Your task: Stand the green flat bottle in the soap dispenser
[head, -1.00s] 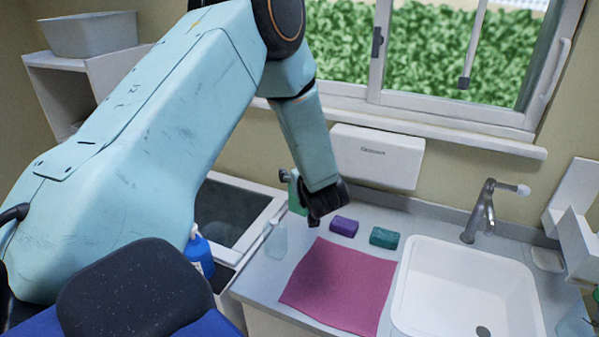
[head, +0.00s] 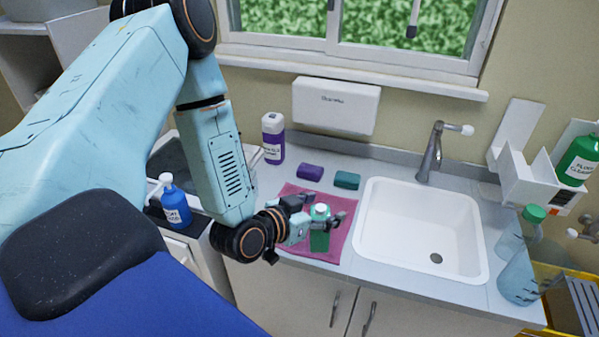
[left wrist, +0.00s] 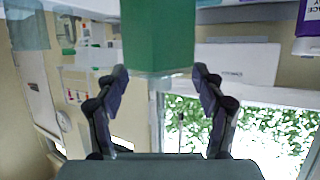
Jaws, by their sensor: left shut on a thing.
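The green flat bottle (head: 320,240) has a pale cap and is roughly upright over the front of the pink cloth. My left gripper (head: 321,215) is shut on its upper part. In the left wrist view the green bottle (left wrist: 158,35) sits between the two fingers of the left gripper (left wrist: 160,76). A white open-topped holder with a tall back plate (head: 530,183), which looks like the soap dispenser, is on the wall right of the sink. I see nothing standing in it. My right gripper is not in view.
The pink cloth (head: 290,243) lies left of the white sink (head: 385,225). Purple (head: 311,172) and teal (head: 347,180) sponges lie behind it. The tap (head: 432,152) rises behind the sink. Clear bottles (head: 519,280) stand on the right counter, below a green cleaner bottle (head: 580,160).

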